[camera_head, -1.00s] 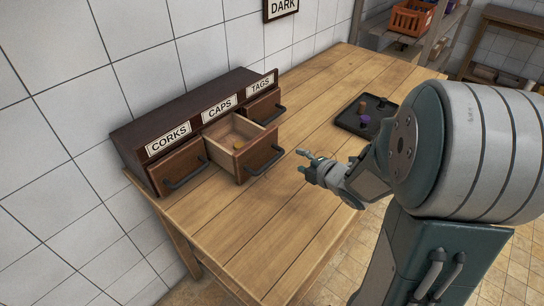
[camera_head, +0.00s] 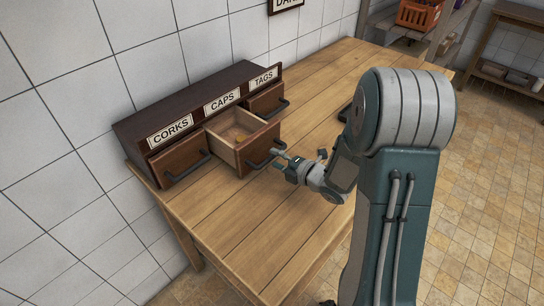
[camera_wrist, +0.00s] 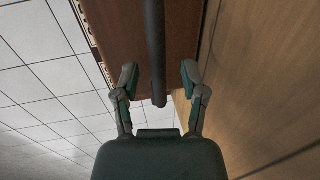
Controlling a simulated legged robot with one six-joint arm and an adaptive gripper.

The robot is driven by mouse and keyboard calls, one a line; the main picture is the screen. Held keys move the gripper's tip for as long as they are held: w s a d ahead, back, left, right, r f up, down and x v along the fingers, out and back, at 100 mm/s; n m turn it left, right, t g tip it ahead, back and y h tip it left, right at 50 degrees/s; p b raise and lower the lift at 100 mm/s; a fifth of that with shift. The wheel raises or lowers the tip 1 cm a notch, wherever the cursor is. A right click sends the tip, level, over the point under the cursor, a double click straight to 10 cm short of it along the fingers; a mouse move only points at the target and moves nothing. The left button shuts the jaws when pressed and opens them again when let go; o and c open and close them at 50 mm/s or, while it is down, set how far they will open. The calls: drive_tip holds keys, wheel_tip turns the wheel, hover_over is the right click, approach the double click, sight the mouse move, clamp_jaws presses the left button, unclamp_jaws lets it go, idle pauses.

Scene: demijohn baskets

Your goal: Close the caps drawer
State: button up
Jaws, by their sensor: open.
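The caps drawer (camera_head: 241,158) is the middle one of a dark wooden cabinet (camera_head: 185,98) and stands pulled out, its pale inside showing. Its dark bar handle (camera_head: 268,159) is on the front. My gripper (camera_head: 277,157) is at the right of this handle, close in front of the drawer. In the wrist view my gripper (camera_wrist: 159,76) has its two fingers apart, with the dark handle bar (camera_wrist: 155,45) running between them and the brown drawer front (camera_wrist: 183,35) beyond. I cannot tell whether the fingers touch the bar.
The corks drawer (camera_head: 180,160) on the left and the tags drawer (camera_head: 266,99) on the right flank it. The wooden table (camera_head: 320,75) is clear in front of the cabinet. A tiled wall stands behind.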

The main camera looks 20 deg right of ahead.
sight(261, 146)
drive_tip(key=shift+x, duration=1.05)
clamp_jaws()
drive_tip(key=x, duration=0.4)
drive_tip(key=r+x, duration=0.1)
drive_tip(key=x, duration=0.3)
drive_tip(key=r+x, duration=0.1)
drive_tip(key=x, duration=0.3)
drive_tip(key=shift+w+a, duration=0.35)
drive_tip(key=shift+w, duration=0.15)
unclamp_jaws()
drive_tip(key=shift+d, duration=0.1)
drive_tip(key=shift+r, duration=0.1)
drive_tip(key=v, duration=1.2)
